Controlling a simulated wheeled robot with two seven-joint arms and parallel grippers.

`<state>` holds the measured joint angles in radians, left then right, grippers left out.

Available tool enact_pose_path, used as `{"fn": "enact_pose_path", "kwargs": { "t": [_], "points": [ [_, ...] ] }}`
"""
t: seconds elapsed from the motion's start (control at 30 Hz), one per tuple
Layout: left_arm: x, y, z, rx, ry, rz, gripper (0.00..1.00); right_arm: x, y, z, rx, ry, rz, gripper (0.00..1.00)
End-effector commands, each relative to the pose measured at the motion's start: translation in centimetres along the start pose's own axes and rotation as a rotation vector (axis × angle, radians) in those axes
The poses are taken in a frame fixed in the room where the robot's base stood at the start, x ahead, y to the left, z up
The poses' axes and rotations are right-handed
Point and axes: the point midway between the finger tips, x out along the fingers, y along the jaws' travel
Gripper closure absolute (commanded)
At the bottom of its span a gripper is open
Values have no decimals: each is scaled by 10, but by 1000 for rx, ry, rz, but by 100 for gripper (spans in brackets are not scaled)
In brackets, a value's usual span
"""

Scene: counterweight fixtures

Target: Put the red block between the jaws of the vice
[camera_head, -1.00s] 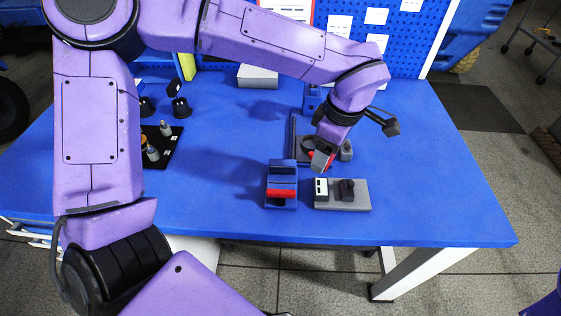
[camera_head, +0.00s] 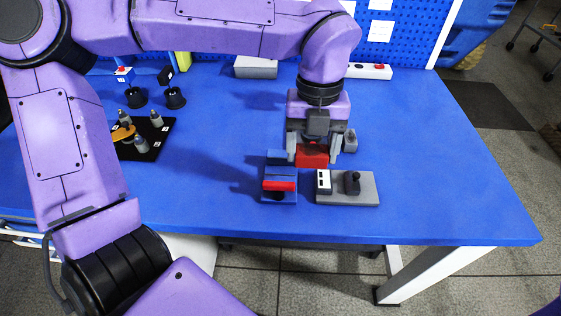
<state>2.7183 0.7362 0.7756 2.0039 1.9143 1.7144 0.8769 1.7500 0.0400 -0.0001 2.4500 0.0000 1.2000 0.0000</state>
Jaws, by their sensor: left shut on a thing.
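My left gripper (camera_head: 313,153) hangs in the middle of the table and points down. Its grey fingers are shut on the red block (camera_head: 313,158), one at each side of it. The blue fixture with a red bar (camera_head: 279,187), which looks like the vice, stands just in front and to the left of the block. The held block is behind its right rear corner, apart from the jaws as far as I can tell. The gap between the jaws is hard to see from here. My right gripper is out of view.
A grey base with a black knob and white panel (camera_head: 350,187) stands right of the vice. A black mat with grey pegs (camera_head: 145,140) lies at the left. A grey box (camera_head: 256,67) stands at the back. The table's right side (camera_head: 440,160) is clear.

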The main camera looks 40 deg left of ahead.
Motion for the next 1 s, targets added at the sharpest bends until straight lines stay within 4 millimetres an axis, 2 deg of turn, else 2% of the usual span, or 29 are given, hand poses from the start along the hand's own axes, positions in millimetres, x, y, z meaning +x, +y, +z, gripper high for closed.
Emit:
{"fn": "enact_pose_path", "kwargs": {
  "t": [0.07, 0.2, 0.47, 0.63, 1.0],
  "points": [
    [5, 18, 15, -2, 3, -3, 70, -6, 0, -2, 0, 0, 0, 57],
    [36, 40, 35, 1, 3, 0, 70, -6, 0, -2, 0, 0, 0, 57],
    [66, 61, 55, 3, 3, 1, 70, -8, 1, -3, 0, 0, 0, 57],
    [94, 60, 58, 4, 2, 3, 70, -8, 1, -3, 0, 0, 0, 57],
    [99, 60, 59, 4, 0, 1, 70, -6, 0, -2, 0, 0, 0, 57]
  ]
}}
